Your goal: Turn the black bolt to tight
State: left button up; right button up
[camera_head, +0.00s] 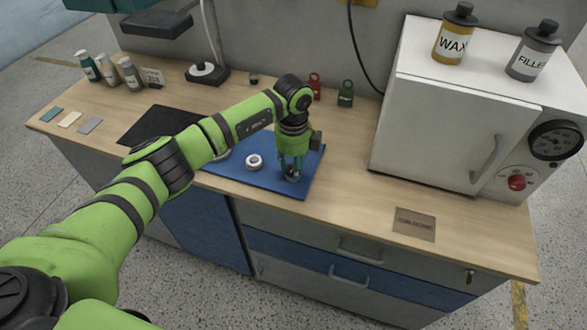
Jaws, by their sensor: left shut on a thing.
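My left arm reaches across the bench. My left gripper (291,174) points down over the right part of the blue mat (238,172). It is shut on a small dark thing at the mat, taken to be the black bolt; the fingers hide most of it, and I cannot tell how far it is turned. A white ring-shaped part (255,162) lies on the mat just left of the gripper. Another pale round part (222,155) is partly hidden behind my arm. My right gripper is not in view.
A white oven-like cabinet (434,125) stands to the right, with a wax bottle (455,36) and a filler bottle (534,52) on top. A brown plate (414,224) lies front right. The bench front between is clear.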

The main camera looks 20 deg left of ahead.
pick_arm(q)
jog(key=m+b, duration=0.1)
jog(key=m, duration=0.1)
jog(key=m+b, duration=0.2)
jog(key=shift+a+f+m, duration=0.15)
jog(key=shift+f+m, duration=0.05)
jog(key=shift+m, duration=0.1)
jog(key=m+b, duration=0.4)
jog(key=shift+m, duration=0.3)
jog(key=m+b, duration=0.2)
jog(key=m, duration=0.1)
jog(key=shift+w+r+m+b, duration=0.1)
jog(key=shift+m+b, duration=0.2)
jog(key=m+b, duration=0.2)
jog(key=m, duration=0.2)
jog(key=shift+m+b, duration=0.3)
jog(key=shift+b, duration=0.1)
jog(key=m+b, duration=0.1)
jog(key=m, duration=0.2)
jog(key=shift+r+m+b, duration=0.1)
jog(key=shift+m+b, duration=0.2)
jog(key=m, duration=0.2)
jog(key=m+b, duration=0.1)
jog(key=m, duration=0.1)
jog(key=shift+d+m, duration=0.2)
jog(key=shift+m, duration=0.1)
jog(key=m+b, duration=0.1)
jog(key=m, duration=0.3)
jog(key=shift+m+b, duration=0.3)
jog(key=shift+m, duration=1.8)
